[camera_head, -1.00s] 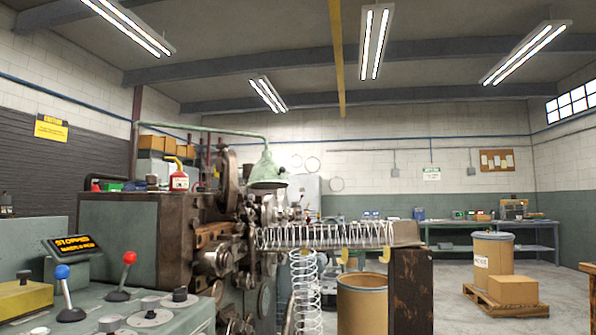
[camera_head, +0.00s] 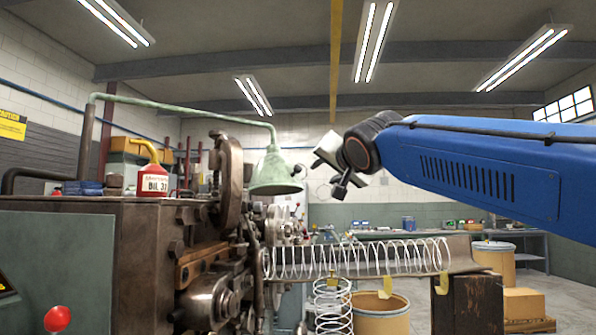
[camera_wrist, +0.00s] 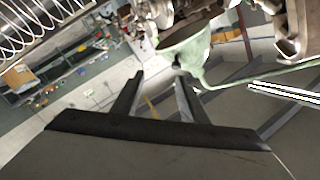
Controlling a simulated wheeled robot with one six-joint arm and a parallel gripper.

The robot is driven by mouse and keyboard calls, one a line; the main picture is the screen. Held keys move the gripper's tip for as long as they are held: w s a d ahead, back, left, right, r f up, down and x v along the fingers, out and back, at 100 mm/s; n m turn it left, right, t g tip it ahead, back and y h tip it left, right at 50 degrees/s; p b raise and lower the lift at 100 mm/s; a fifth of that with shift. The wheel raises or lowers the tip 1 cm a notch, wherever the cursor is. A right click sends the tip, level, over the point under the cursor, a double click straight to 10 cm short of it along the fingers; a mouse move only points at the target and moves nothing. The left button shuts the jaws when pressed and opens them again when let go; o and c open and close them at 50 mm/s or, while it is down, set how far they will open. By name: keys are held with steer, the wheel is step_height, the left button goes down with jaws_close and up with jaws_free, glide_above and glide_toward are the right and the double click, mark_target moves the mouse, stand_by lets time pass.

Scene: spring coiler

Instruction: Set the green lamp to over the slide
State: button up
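The green lamp (camera_head: 276,172) is a bell-shaped shade on a long bent pipe arm. In the head view it hangs above the machine's coiling head, by the left end of the slide (camera_head: 464,254). A white wire spring (camera_head: 360,258) lies along the slide. A small dark knob sits at the shade's right. My blue arm reaches in from the right, its end a little right of the shade. In the wrist view my gripper (camera_wrist: 160,77) is open and empty, its fingers pointing toward the lamp (camera_wrist: 195,47), with a gap still between them.
The brown spring coiler (camera_head: 150,235) fills the left, with a red oil can (camera_head: 153,180) on top. A second spring (camera_head: 332,305) hangs below the slide near a brown drum (camera_head: 380,318). A dark post (camera_head: 470,302) stands under the slide's right end.

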mark_target(299, 169)
steer(key=shift+t+y, duration=0.3)
steer(key=shift+y, duration=0.1)
steer(key=r+x, duration=0.1)
steer(key=x, duration=0.5)
steer(key=a+r+x, duration=0.1)
steer(key=x, duration=0.5)
steer(key=a+x, duration=0.1)
steer(key=x, duration=0.5)
steer(key=shift+s+r, duration=0.15)
steer(key=shift+r, duration=0.3)
steer(key=shift+c, duration=0.6)
steer(key=shift+s, duration=0.1)
jaws_close()
